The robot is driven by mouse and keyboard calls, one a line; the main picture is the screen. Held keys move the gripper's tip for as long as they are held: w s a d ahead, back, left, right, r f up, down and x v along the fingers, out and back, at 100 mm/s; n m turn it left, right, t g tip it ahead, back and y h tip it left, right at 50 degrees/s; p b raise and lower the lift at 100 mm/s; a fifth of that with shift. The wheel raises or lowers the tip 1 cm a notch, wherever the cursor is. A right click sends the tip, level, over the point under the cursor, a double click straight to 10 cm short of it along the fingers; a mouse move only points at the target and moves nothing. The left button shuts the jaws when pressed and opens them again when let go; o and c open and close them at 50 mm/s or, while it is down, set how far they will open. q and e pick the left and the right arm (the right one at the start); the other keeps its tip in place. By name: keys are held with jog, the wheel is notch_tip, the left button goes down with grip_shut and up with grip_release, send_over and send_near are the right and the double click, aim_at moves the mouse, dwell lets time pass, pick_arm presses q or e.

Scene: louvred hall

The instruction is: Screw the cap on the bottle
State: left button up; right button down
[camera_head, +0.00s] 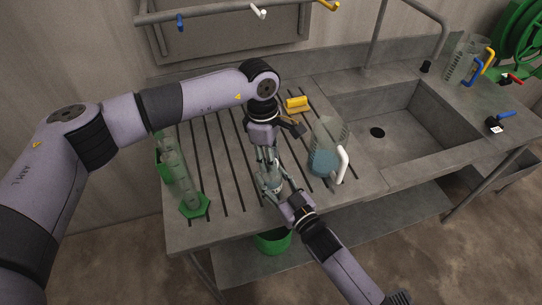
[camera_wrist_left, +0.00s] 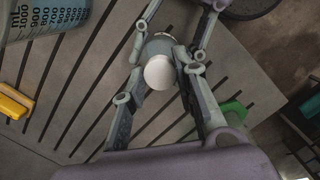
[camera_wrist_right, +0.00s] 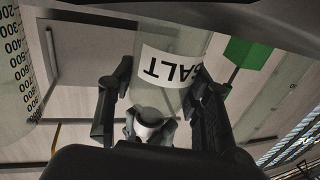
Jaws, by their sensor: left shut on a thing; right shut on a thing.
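A clear bottle (camera_head: 270,183) stands upright near the front of the grooved drainboard. Its white label reading SALT appears upside down in the right wrist view (camera_wrist_right: 172,68). My right gripper (camera_head: 276,191) is shut on the bottle's body from the front right, one finger on each side. My left gripper (camera_head: 267,164) points down from above and is shut on the white cap (camera_wrist_left: 160,72). The cap also shows at the bottle's mouth in the right wrist view (camera_wrist_right: 148,130). I cannot tell whether it is seated on the thread or just above it.
A measuring jug (camera_head: 325,150) with blue liquid and a white handle stands close right of the grippers. Glass cylinders with a green hexagonal base (camera_head: 194,206) stand at the left. A yellow block (camera_head: 297,103) lies behind. The sink (camera_head: 390,125) is at the right, a green bucket (camera_head: 272,241) below.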

pick_arm(q)
jog(key=m, duration=0.7)
jog(key=shift+d+g, duration=0.1)
jog(key=shift+g, duration=0.2)
jog(key=m+y, duration=0.1)
jog(key=m, duration=0.4)
jog(key=shift+m, duration=0.3)
jog(key=m, duration=0.5)
jog(key=shift+m+y, duration=0.4)
jog(key=m, duration=0.4)
jog(key=shift+m, duration=0.4)
jog(key=o, duration=0.7)
